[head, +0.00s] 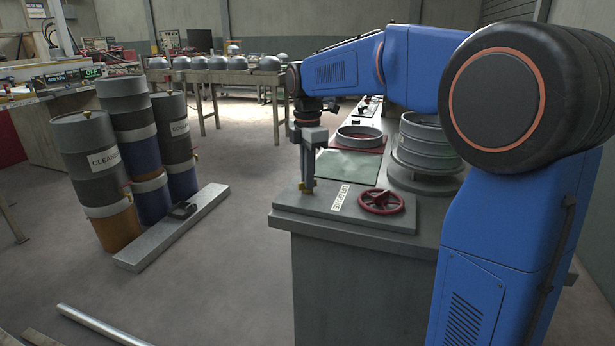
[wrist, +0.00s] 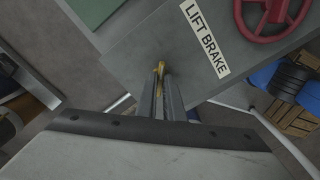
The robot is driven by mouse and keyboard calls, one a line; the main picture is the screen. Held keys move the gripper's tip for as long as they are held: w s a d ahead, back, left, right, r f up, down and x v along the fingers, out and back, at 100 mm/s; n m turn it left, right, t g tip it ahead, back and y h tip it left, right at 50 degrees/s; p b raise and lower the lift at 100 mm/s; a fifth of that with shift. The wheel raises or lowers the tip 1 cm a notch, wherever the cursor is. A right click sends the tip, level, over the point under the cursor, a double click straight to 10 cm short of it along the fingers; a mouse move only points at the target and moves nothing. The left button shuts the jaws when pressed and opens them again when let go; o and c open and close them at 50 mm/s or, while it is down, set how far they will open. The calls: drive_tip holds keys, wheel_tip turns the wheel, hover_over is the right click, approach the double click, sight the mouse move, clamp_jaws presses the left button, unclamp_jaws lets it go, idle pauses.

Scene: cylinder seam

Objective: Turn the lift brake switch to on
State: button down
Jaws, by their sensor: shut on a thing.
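The lift brake switch shows as a small brass-yellow lever at the left end of a grey panel (head: 345,221) on the cabinet, and its tip also shows in the wrist view (wrist: 160,66). My gripper (head: 307,182) points straight down at it from above. In the wrist view my gripper's fingers (wrist: 161,92) are shut on the lever, which is mostly hidden between them. A white label (wrist: 205,40) reading LIFT BRAKE lies beside the switch, and it also shows in the head view (head: 340,198). Which way the switch is set cannot be told.
A red handwheel (head: 381,201) sits on the same panel, right of the label. Behind are a greenish plate (head: 348,167) and metal rings (head: 424,145).

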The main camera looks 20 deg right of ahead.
drive_tip(key=c, duration=1.9)
unclamp_jaws()
drive_tip(key=shift+o, duration=0.2)
wheel_tip(320, 180, up, 17)
drive_tip(key=shift+r, duration=0.2)
drive_tip(key=s+d+f+m+t, duration=0.2)
drive_tip(key=s+d+f+m, duration=0.1)
drive_tip(key=s+f+m, duration=0.7)
drive_tip(key=s+d+f+m+t, duration=0.2)
drive_tip(key=s+f+m, duration=0.8)
drive_tip(key=s+f, duration=0.8)
drive_tip(key=s+d, duration=0.1)
drive_tip(key=s, duration=0.4)
drive_tip(key=shift+d+t, duration=0.15)
drive_tip(key=shift+t, duration=0.25)
